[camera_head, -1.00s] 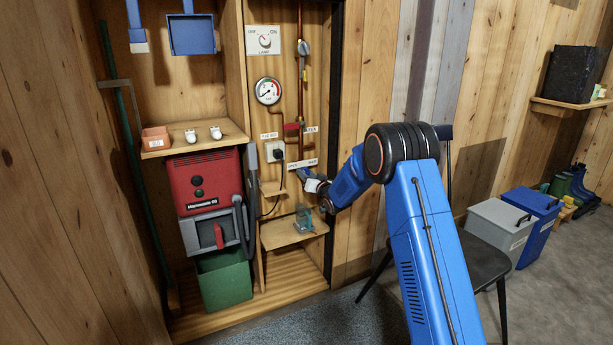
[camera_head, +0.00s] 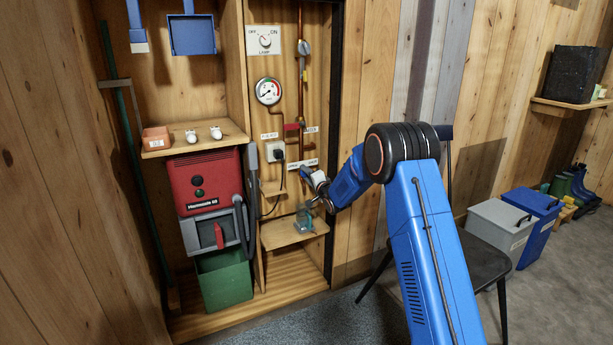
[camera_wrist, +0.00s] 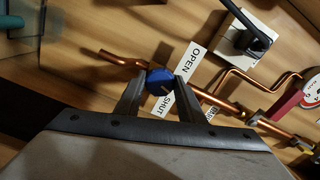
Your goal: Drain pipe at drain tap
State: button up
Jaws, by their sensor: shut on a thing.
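The drain tap has a round blue knob (camera_wrist: 160,81) on a copper pipe (camera_wrist: 118,58) in the wrist view. My gripper (camera_wrist: 160,90) is shut on this knob, one finger on each side. White labels OPEN (camera_wrist: 186,66) and SHUT (camera_wrist: 169,104) lie beside the knob. A pale mark shows on the knob, but I cannot tell clearly which label it faces. In the head view my gripper (camera_head: 311,177) is at the tap, low in the narrow cabinet bay. A clear bluish jar (camera_head: 304,221) stands on the small shelf below; I cannot see whether it holds water.
A pressure gauge (camera_head: 268,91), a lamp switch (camera_head: 264,40) and a red-handled valve (camera_head: 292,127) are higher on the back panel. A socket with a black plug (camera_head: 277,152) is left of the tap. The cabinet's right side wall is close to my arm.

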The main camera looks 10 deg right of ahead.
jog(key=m, duration=0.8)
jog(key=shift+m, duration=0.3)
jog(key=shift+d+m, duration=0.1)
jog(key=shift+m, duration=0.2)
jog(key=o, duration=1)
jog(key=shift+o, duration=0.2)
jog(key=v, duration=1.7)
jog(key=shift+s, duration=0.2)
